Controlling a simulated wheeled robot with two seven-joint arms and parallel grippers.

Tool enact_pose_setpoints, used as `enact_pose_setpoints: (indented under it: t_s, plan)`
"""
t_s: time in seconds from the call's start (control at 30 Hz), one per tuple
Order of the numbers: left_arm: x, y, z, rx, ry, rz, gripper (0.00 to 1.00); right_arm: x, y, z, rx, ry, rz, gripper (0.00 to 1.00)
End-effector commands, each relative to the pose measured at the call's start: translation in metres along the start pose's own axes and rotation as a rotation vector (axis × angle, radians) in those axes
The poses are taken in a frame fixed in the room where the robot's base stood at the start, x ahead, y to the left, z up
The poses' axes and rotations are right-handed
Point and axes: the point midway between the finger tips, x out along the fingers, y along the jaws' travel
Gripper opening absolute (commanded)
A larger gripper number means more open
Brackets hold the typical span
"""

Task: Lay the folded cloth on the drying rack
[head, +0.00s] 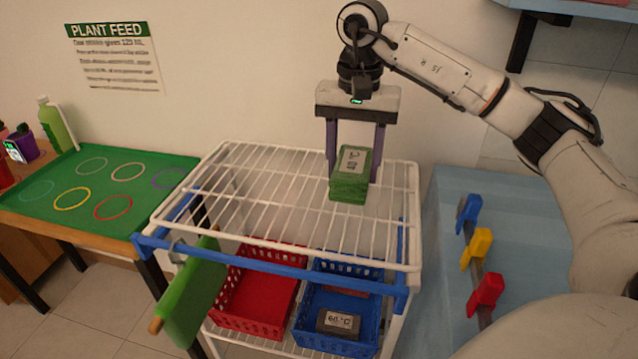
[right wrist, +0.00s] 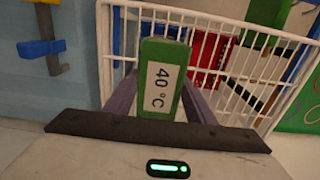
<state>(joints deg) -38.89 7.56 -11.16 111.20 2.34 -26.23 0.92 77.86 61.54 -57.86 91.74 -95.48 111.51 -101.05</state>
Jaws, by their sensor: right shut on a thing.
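The folded cloth (head: 349,187) is a small green block with a white label, which reads "40 °C" in the right wrist view (right wrist: 161,88). My right gripper (head: 354,170) points down with its two fingers on either side of the cloth and is shut on it. The cloth is over the right part of the white wire drying rack (head: 250,190), near its back. I cannot tell whether its underside touches the wires. The rack also shows behind the cloth in the right wrist view (right wrist: 215,52). My left gripper is not in view.
Below the rack are a red basket (head: 255,295) and a blue basket (head: 335,310) holding a labelled dark block (head: 338,323). A green panel (head: 190,300) hangs at the left front. A green mat (head: 100,185) lies left. The rack's left half is bare.

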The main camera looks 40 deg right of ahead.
Motion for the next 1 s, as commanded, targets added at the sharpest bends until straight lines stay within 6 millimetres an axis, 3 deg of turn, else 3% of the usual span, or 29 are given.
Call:
enact_pose_setpoints:
  t_s: [0.1,0.37,0.53,0.93,0.97,1.0]
  plan:
    - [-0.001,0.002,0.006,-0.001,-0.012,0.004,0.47,0.023,0.001,0.000,0.000,-0.001,0.003,0.25]
    - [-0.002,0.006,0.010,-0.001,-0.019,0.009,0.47,0.045,0.000,0.000,0.000,0.000,0.001,0.25]
    - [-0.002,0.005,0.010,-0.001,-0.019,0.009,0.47,0.070,0.000,0.000,0.000,-0.001,0.002,0.25]
    - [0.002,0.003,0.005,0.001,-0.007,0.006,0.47,0.077,-0.001,0.000,-0.001,0.000,-0.001,0.25]
    - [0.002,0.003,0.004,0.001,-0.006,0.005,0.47,0.076,-0.001,0.000,-0.001,0.000,-0.001,0.55]
    - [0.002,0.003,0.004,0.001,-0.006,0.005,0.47,0.076,-0.001,0.000,-0.001,0.000,-0.001,0.61]
